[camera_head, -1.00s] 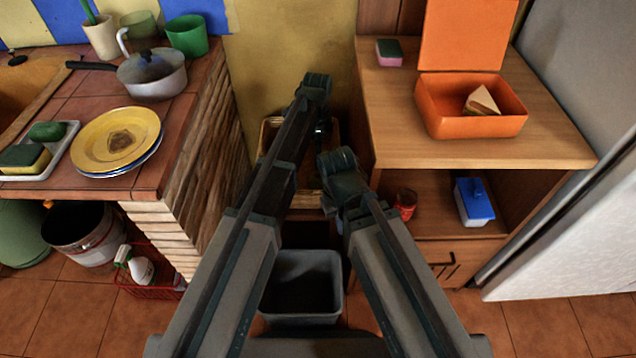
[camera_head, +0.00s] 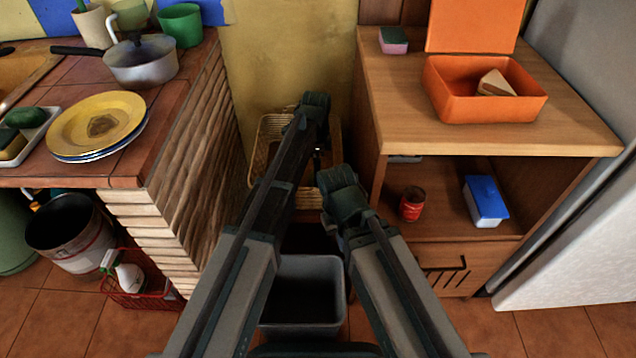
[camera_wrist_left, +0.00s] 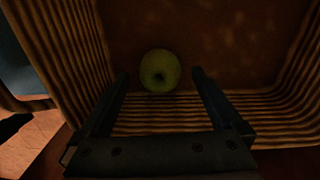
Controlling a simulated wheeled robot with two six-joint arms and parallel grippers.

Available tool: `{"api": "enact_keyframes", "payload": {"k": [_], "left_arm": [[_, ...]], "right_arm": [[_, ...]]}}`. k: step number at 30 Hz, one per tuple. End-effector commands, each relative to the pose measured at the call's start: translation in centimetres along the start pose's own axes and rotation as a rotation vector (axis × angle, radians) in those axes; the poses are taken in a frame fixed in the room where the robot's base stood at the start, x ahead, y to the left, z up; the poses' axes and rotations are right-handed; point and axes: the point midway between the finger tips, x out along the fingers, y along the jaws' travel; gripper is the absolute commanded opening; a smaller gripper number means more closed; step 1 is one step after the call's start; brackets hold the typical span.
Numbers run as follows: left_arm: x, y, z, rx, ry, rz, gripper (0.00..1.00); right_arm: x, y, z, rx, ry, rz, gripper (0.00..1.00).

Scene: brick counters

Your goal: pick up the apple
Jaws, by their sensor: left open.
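In the left wrist view, a green apple (camera_wrist_left: 160,70) lies inside a ribbed wicker basket (camera_wrist_left: 62,45), close to its near wall. My left gripper (camera_wrist_left: 160,92) is open and empty. Its two fingers point towards the apple, one to each side of it in the picture; I cannot tell how much distance is left. In the head view, the basket (camera_head: 266,150) stands against the yellow wall between the two counters, partly covered by my left arm. The apple is hidden there.
A wooden shelf unit (camera_head: 400,100) with an orange box (camera_head: 490,108) stands right; a red can (camera_head: 412,204) is inside. A grey bin (camera_head: 300,328) is below my arms.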

Motion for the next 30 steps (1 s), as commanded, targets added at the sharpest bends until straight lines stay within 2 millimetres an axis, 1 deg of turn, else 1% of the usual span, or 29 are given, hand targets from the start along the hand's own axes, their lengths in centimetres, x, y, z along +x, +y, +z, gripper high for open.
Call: {"api": "enact_keyframes", "payload": {"k": [1,6,9,16,20,21,23,24,26,27,29,30], "left_arm": [[1.3,-0.1,0.1,0.0,0.0,0.0,1.0],[3.3,-0.1,0.2,0.0,0.0,0.0,1.0],[3.7,-0.1,0.2,0.0,0.0,0.0,1.0],[3.5,-0.1,0.2,0.0,0.0,0.0,1.0],[3.5,-0.1,0.2,0.0,0.0,0.0,0.77],[3.5,-0.1,0.2,0.0,0.0,0.0,0.69],[3.5,-0.1,0.2,0.0,0.0,0.0,0.59],[3.5,-0.1,0.2,0.0,0.0,0.0,0.51],[3.5,-0.1,0.2,0.0,0.0,0.0,0.41],[3.5,-0.1,0.2,0.0,0.0,0.0,0.33],[3.5,-0.1,0.2,0.0,0.0,0.0,0.23],[3.5,-0.1,0.2,0.0,0.0,0.0,0.15]], "right_arm": [[1.3,-0.2,-0.1,-0.001,0.001,-0.001,0.0],[3.3,-0.4,-0.2,-0.006,0.002,-0.003,0.0],[3.7,-0.5,-0.3,-0.007,0.003,-0.004,0.0],[3.5,-0.5,-0.3,-0.007,0.003,-0.005,0.0],[3.5,-0.5,-0.3,-0.007,0.002,-0.005,0.0],[3.5,-0.5,-0.3,-0.007,0.002,-0.005,0.0],[3.5,-0.5,-0.3,-0.007,0.002,-0.005,0.0],[3.5,-0.5,-0.3,-0.007,0.002,-0.005,0.0],[3.5,-0.5,-0.3,-0.007,0.002,-0.005,0.0],[3.5,-0.5,-0.2,-0.007,0.002,-0.005,0.0],[3.5,-0.5,-0.2,-0.007,0.002,-0.005,0.0],[3.5,-0.5,-0.2,-0.007,0.002,-0.005,0.0]]}}
